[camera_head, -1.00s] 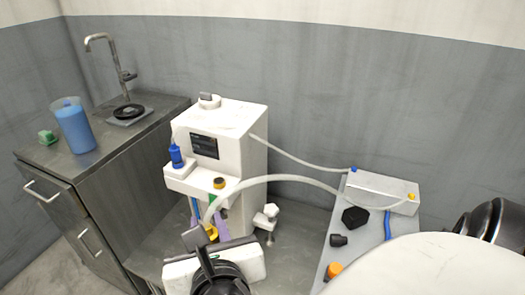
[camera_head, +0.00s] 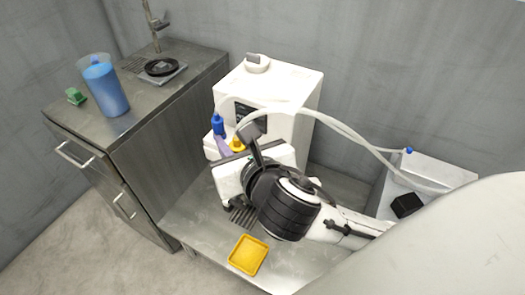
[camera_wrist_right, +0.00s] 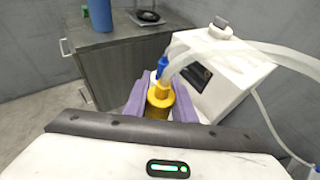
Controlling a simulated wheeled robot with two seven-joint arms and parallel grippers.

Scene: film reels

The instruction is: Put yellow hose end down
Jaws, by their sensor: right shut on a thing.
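The yellow hose end (camera_head: 237,144) is on a pale translucent hose (camera_head: 335,124) in front of the white machine (camera_head: 300,88). My right gripper (camera_head: 231,148) is shut on it. In the right wrist view, the yellow hose end (camera_wrist_right: 160,97) sits between the purple fingers of my right gripper (camera_wrist_right: 160,104). The hose rises from it and bends to the right. A blue connector (camera_head: 218,124) shows just behind it, by the machine's ledge. The yellow tray (camera_head: 248,254) lies empty on the metal table below the arm. My left gripper is not in view.
A steel cabinet (camera_head: 170,140) stands at the left with a blue-filled jug (camera_head: 106,90) and a green item (camera_head: 76,96). A metal box (camera_head: 435,172) and black block (camera_head: 406,205) are at right. My right arm hides part of the metal table (camera_head: 205,222).

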